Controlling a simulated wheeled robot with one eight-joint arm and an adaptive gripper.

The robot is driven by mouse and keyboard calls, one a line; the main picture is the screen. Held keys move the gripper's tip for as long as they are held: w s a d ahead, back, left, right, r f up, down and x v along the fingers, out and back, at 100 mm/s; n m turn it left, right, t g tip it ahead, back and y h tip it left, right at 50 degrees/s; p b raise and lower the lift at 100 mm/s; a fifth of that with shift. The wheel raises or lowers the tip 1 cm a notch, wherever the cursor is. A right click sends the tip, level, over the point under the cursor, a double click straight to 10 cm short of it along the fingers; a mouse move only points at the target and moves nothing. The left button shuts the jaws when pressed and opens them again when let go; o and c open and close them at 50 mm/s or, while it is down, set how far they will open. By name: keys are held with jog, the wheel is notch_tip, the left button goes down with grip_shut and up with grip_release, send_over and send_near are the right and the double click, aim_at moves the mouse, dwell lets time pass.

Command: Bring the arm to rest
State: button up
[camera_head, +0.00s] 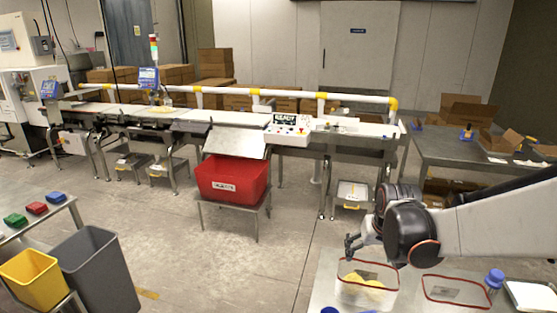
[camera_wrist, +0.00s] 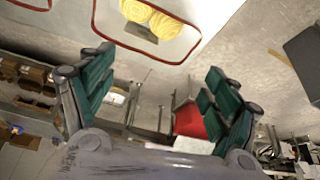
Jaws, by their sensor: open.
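My gripper (camera_head: 352,243) is at the right in the head view, at the end of my arm reaching in from the right edge. It hangs above and just behind a clear bin with a red rim (camera_head: 367,290) that holds yellow items (camera_head: 360,279). In the wrist view my gripper (camera_wrist: 155,90) has its two green-padded fingers spread wide with nothing between them. The yellow items (camera_wrist: 150,18) and the red rim of the clear bin (camera_wrist: 140,50) show at the top of that view, apart from the fingers.
A second red-rimmed bin (camera_head: 455,290), a blue object (camera_head: 495,278) and a white tray (camera_head: 532,296) are on the near table. The conveyor line (camera_head: 210,117) with a red bin (camera_head: 232,180) stands behind. A grey bin (camera_head: 98,270) and yellow bin (camera_head: 35,280) are left. Open floor lies between.

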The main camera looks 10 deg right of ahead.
jog(key=s+a+r+n+t+b, duration=0.1)
jog(key=s+a+r+t, duration=0.1)
jog(key=s+a+r, duration=0.5)
jog(key=s+a+n+b, duration=0.1)
jog(key=s+a, duration=0.3)
jog(key=s, duration=0.8)
jog(key=shift+s+f+t+y+b, duration=0.25)
jog(key=shift+f+t+y+b, duration=0.05)
jog(key=shift+f+y, duration=0.1)
